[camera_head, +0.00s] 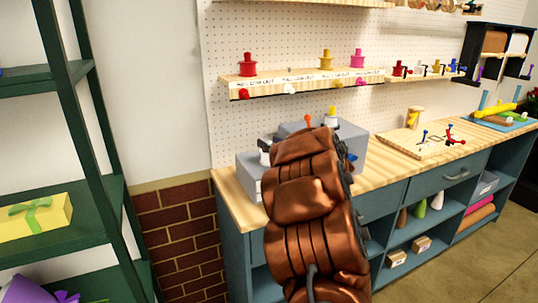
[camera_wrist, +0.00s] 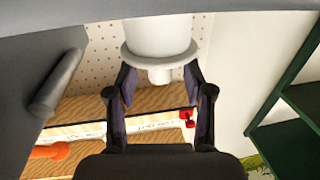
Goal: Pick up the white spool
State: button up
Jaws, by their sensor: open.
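The white spool (camera_wrist: 158,42) is at the top middle of the wrist view, with a wide round flange and a short stub facing me. My gripper (camera_wrist: 160,76) is open, with one dark finger on each side of the stub and the tips close to the flange. I cannot tell whether they touch it. In the head view my brown arm hides most of the gripper; a small whitish piece (camera_head: 265,144) shows left of the arm above a grey box, possibly the spool.
Grey boxes (camera_head: 248,176) stand on the wooden counter (camera_head: 235,203) around my arm. An orange peg (camera_head: 308,120) and a yellow-and-white piece (camera_head: 332,117) show behind it. A shelf (camera_head: 290,86) above holds red, yellow and pink spools. A green rack (camera_head: 105,150) stands left.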

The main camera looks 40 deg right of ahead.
jog(key=shift+w, duration=0.4)
grip_shut()
